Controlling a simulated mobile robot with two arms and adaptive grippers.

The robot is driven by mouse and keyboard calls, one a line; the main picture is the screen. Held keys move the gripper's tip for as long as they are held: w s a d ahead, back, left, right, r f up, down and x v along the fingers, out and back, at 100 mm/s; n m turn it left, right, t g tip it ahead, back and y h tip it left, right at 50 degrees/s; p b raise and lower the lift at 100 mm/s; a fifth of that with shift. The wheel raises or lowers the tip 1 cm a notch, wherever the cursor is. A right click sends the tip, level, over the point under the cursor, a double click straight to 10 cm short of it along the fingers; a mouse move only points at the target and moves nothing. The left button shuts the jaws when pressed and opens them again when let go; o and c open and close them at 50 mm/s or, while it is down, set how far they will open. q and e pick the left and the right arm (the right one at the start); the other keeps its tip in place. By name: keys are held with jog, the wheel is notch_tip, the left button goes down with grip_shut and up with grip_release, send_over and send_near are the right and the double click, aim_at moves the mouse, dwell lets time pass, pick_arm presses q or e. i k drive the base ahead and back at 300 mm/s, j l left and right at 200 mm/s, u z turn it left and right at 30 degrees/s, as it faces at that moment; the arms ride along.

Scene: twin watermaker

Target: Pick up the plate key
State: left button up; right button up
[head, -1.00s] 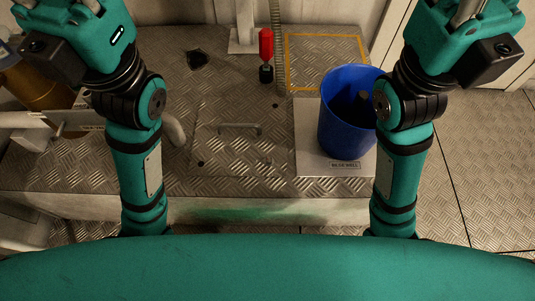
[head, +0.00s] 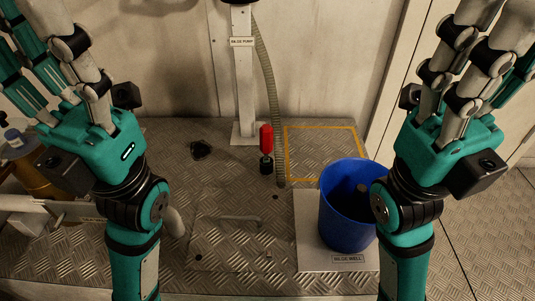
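A red-handled tool with a black lower end (head: 266,148) stands upright on the deck plate near the middle of the head view; it may be the plate key, but I cannot tell for sure. My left gripper (head: 45,40) is at upper left with its fingers spread, pointing up and empty. My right gripper (head: 480,45) is at upper right, its fingers also spread and empty, the tips partly cut off. Both grippers are well apart from the red tool. The hatch plate (head: 225,250) with a grey bar handle (head: 240,219) lies in front of the tool.
A blue bucket (head: 345,215) stands on a pale panel labelled bilge well (head: 310,255), partly behind my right arm. A white bilge pump post (head: 244,80) and ribbed hose (head: 270,90) stand behind. A yellow outline (head: 323,127) marks bare deck.

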aim_at(266, 133)
jog(key=l, duration=0.65)
jog(key=i+l+z, duration=0.1)
jog(key=l, duration=0.5)
